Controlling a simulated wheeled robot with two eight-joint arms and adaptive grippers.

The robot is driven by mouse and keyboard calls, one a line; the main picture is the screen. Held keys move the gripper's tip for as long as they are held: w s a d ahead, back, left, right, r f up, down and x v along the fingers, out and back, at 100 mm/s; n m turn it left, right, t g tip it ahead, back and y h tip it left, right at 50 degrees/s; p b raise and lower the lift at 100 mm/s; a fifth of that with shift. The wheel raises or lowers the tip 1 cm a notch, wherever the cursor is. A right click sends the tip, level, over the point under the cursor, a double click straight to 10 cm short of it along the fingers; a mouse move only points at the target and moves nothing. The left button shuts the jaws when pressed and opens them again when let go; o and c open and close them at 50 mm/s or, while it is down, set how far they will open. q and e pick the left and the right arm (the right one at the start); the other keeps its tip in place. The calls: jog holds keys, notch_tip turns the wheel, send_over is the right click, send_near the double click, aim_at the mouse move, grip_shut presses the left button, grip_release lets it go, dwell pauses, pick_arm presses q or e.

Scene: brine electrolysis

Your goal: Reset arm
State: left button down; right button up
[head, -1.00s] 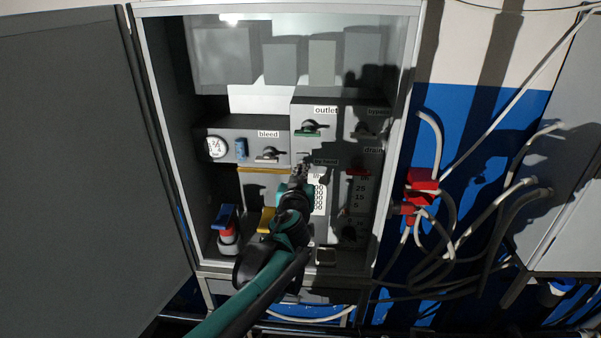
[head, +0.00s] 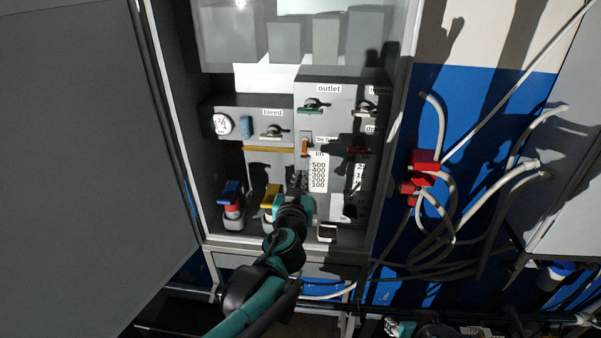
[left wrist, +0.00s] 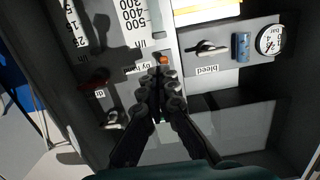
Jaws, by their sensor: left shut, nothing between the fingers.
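My left gripper (head: 298,182) is in front of the open cabinet's panel, below an orange switch (head: 304,147) and beside the white scale marked 100 to 500 (head: 318,172). In the left wrist view its fingers (left wrist: 162,75) are together with nothing between them, and the orange switch (left wrist: 163,60) shows just beyond the tips. I cannot tell whether they touch it. My right gripper (head: 398,327) shows only partly at the bottom edge, small and dark.
The panel carries the outlet valve (head: 313,105), bleed valve (head: 272,132) and a round gauge (head: 222,124). Blue-topped (head: 230,192) and yellow-topped (head: 270,194) items stand low inside. The cabinet door (head: 80,170) is open at left. Red clamps (head: 425,160) and loose hoses hang right.

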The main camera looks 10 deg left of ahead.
pick_arm(q)
jog(key=s+a+f+n+g+y+b, duration=0.1)
jog(key=s+a+f+g+b, duration=0.1)
jog(key=s+a+f+b, duration=0.45)
jog(key=s+a+f+g+y+b, duration=0.15)
jog(key=f+b, duration=0.25)
jog(key=f, duration=0.5)
jog(key=s+a+f+n+g+y+b, duration=0.1)
jog(key=s+a+f+g+b, duration=0.1)
jog(key=s+a+f+b, duration=0.4)
jog(key=s+d+f+m+g+h+b, duration=0.1)
jog(key=s+f+b, duration=0.4)
jog(key=f, duration=0.6)
jog(key=s+d+f+m+g+h+b, duration=0.1)
jog(key=s+f+b, duration=0.4)
jog(key=f, duration=0.6)
jog(key=shift+s+d+g+h+b, duration=0.35)
jog(key=shift+s+d+g+h, duration=0.4)
jog(key=shift+s+g, duration=0.45)
pick_arm(e)
notch_tip(320, 180, down, 27)
jog(key=shift+w+a, duration=0.15)
jog(key=shift+w, duration=0.1)
jog(key=shift+f, duration=0.1)
